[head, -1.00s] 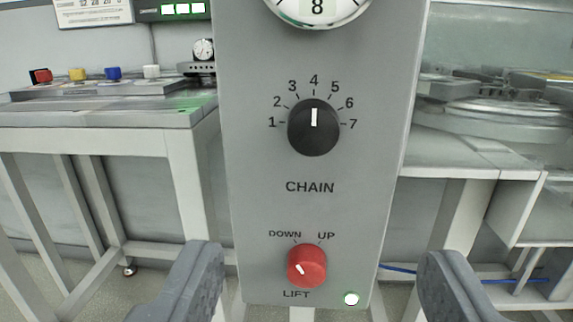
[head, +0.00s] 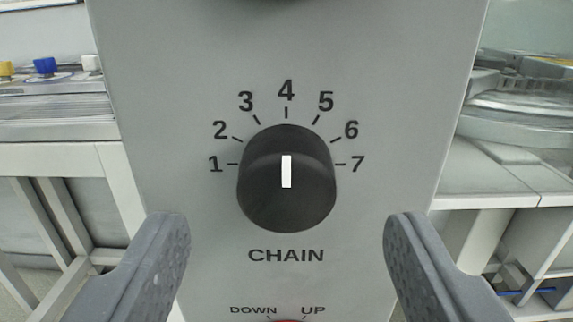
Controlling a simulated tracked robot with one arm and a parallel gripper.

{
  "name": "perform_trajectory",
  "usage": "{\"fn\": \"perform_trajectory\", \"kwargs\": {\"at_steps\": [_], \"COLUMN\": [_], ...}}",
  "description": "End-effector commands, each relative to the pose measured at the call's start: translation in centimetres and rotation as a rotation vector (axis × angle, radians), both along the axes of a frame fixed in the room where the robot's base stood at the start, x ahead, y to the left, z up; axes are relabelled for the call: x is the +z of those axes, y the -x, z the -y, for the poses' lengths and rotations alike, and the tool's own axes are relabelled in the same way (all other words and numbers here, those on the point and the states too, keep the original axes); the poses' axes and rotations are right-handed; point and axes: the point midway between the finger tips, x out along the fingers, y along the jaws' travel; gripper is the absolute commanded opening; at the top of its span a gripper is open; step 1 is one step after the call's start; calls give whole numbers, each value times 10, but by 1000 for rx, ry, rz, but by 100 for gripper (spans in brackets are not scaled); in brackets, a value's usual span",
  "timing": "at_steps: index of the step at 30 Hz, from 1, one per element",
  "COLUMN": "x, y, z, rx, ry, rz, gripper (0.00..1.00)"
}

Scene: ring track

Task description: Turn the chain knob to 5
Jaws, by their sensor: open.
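The black chain knob (head: 287,208) is on the grey panel (head: 400,60), in the middle of the head view. Its white pointer line stands upright and points at 4. The numbers 1 to 7 arc around it, with the 5 mark (head: 325,102) up and right of the knob. The word CHAIN is printed below it. My gripper (head: 287,230) is open and empty. Its two grey fingers are wide apart, to the lower left and lower right of the knob, and do not appear to touch it.
Below the chain knob, the DOWN and UP labels show, with only the top edge of the red lift knob (head: 287,320) in view. A white-framed bench with coloured buttons (head: 45,66) is at the left. A track section (head: 540,100) is at the right.

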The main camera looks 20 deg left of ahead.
Motion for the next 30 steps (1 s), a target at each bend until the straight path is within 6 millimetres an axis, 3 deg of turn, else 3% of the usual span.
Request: {"fn": "perform_trajectory", "kwargs": {"at_steps": [9, 21, 26, 30], "x": [-1, -1, -1, -1], "y": [-24, -27, -27, -27], "z": [-6, -8, -7, -7], "rx": [-1, 0, 0, 0], "ry": [0, -1, -1, -2], "rz": [0, -1, -1, -1], "gripper": [59, 59, 15, 14]}}
